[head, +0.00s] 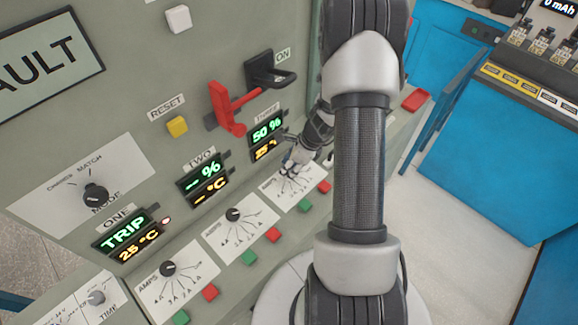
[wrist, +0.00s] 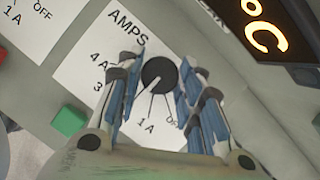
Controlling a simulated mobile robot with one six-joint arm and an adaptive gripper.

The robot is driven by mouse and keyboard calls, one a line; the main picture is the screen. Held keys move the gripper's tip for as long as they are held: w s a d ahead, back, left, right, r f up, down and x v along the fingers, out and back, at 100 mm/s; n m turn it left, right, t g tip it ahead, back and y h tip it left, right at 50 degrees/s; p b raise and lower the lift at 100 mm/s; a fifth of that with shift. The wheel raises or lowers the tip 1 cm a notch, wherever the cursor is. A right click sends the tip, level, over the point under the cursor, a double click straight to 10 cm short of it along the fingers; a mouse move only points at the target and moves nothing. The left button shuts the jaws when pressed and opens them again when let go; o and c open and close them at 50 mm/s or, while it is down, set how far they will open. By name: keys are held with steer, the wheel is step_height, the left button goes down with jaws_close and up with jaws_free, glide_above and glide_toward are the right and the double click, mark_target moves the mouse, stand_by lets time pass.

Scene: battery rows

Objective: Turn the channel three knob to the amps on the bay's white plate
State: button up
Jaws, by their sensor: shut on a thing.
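The channel three knob (wrist: 158,73) is a round black dial on a white AMPS scale plate (wrist: 85,75). Its pale pointer mark is at its lower left, on the side of the 3 and 1 A marks; the exact setting is unclear. My gripper (wrist: 158,84) has its blue-padded fingers on either side of the knob and is shut on it. In the head view my gripper (head: 288,164) is at the scale below the THREE display (head: 266,133), hiding the knob. The bay at upper right has white plates (head: 548,97) and yellow ones; their print is too small to read.
Channel one (head: 168,268) and channel two (head: 232,214) knobs are to the left. Green and red buttons (head: 273,235) line the lower edge. A red lever (head: 228,108) and yellow RESET button (head: 177,126) are above. Open floor (head: 470,210) lies right of my arm.

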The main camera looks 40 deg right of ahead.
steer(key=o, duration=1.1)
steer(key=shift+c, duration=0.2)
steer(key=v, duration=1.2)
steer(key=shift+s, duration=0.1)
